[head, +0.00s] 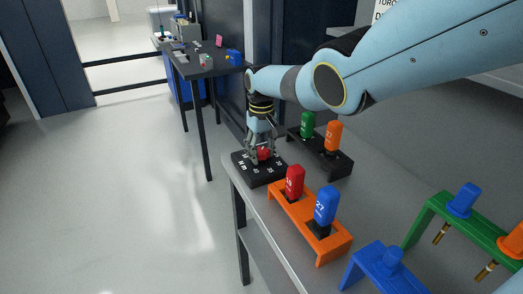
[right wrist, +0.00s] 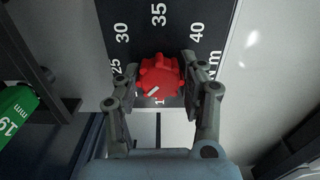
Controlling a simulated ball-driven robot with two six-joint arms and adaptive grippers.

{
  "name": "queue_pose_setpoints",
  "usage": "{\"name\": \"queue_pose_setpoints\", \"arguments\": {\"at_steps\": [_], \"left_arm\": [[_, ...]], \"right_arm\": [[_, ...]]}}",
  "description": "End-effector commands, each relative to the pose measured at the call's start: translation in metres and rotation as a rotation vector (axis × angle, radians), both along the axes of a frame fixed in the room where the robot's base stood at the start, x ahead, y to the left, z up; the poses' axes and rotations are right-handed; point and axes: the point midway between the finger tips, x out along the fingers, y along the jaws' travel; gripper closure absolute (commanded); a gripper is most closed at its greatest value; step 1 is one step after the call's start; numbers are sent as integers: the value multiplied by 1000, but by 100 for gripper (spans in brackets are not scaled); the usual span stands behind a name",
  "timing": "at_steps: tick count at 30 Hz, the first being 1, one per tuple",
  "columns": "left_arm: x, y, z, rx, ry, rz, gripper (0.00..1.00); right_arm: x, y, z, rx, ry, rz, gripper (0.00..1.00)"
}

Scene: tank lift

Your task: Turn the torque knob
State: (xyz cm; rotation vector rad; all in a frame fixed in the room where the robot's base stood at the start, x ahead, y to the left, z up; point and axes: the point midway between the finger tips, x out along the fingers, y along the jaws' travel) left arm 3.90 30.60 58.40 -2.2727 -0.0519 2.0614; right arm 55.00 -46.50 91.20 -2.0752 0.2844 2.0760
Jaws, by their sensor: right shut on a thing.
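The red torque knob (right wrist: 160,76) sits on a black dial plate (head: 245,166) with white numbers, at the far end of the bench in the head view. In the right wrist view the plate (right wrist: 158,40) shows 25, 30, 35, 40 and "Nm". A white mark on the knob points toward its lower left. My right gripper (head: 262,156) reaches down over the plate. Its fingers (right wrist: 160,82) stand on either side of the knob and are shut on it; the exact contact is hard to see. My left gripper is not in view.
An orange rack (head: 333,250) with red (head: 294,182) and blue (head: 325,206) sockets stands close to the plate. A black rack (head: 340,166) holds green (head: 307,124) and orange (head: 333,137) ones. Blue (head: 365,270) and green (head: 415,225) stands are nearer.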

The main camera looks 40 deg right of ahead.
Motion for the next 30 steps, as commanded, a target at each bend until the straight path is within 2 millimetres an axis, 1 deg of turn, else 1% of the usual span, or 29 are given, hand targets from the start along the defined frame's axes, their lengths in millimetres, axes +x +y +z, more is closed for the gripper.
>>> {"name": "queue_pose_setpoints", "arguments": {"at_steps": [6,17,18,21,23,24,30], "left_arm": [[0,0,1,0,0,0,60],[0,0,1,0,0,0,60],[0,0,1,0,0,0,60],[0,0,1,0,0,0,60],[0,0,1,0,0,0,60],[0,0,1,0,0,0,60],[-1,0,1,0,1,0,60]], "right_arm": [[1,0,1,-2,-2,-32,92],[1,0,1,-2,-2,-36,92],[1,0,1,-2,-2,-35,58],[1,0,1,-1,-2,-35,45],[1,0,1,-1,-2,-35,37],[0,0,0,0,-1,-35,36],[0,0,0,0,-1,-35,36]]}}
